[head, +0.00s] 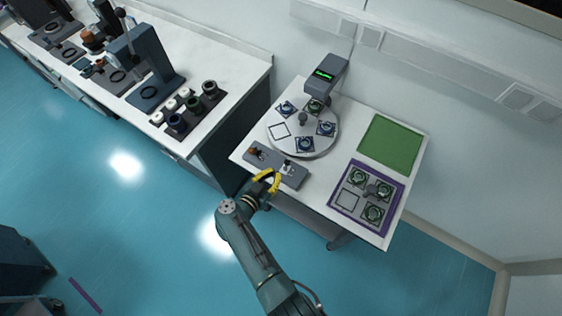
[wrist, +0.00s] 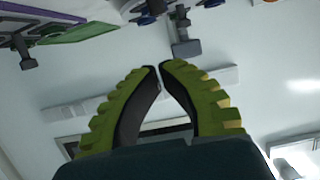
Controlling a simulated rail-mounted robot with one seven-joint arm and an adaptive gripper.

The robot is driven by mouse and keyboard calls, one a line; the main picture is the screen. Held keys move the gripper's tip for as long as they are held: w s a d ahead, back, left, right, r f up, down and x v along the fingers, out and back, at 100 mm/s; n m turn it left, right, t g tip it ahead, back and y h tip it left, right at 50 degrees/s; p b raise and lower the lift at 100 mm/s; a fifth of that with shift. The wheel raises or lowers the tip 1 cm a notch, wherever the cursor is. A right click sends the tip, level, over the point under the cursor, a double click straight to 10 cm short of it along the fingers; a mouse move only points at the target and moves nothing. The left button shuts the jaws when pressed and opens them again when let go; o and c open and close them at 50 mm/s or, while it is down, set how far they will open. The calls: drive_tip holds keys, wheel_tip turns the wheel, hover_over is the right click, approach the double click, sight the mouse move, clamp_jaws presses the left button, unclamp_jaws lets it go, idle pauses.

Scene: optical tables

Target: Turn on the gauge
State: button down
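The gauge (head: 324,76) is a dark grey post-mounted device with a lit green display, at the back of the small white table in the head view. In front of it is a round grey turntable (head: 316,150) carrying several dark blue and green parts. A grey control panel (head: 272,168) lies at the table's front left, with an orange-brown knob (head: 253,152) and a pale switch (head: 287,167). My gripper (head: 271,176), with yellow fingers, is beside the panel's front edge. In the wrist view my gripper (wrist: 159,66) has its fingertips together with nothing between them.
A purple tray (head: 346,215) with several dark green parts and a green mat (head: 389,145) lie on the table's right side. A long white bench (head: 222,68) with instruments and several small jars stands to the left. The blue floor (head: 125,230) is open there.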

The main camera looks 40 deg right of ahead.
drive_tip(key=v, duration=0.2)
drive_tip(key=r+p+v, duration=0.1)
drive_tip(key=v, duration=0.1)
drive_tip(key=shift+a, duration=0.2)
idle(0.3)
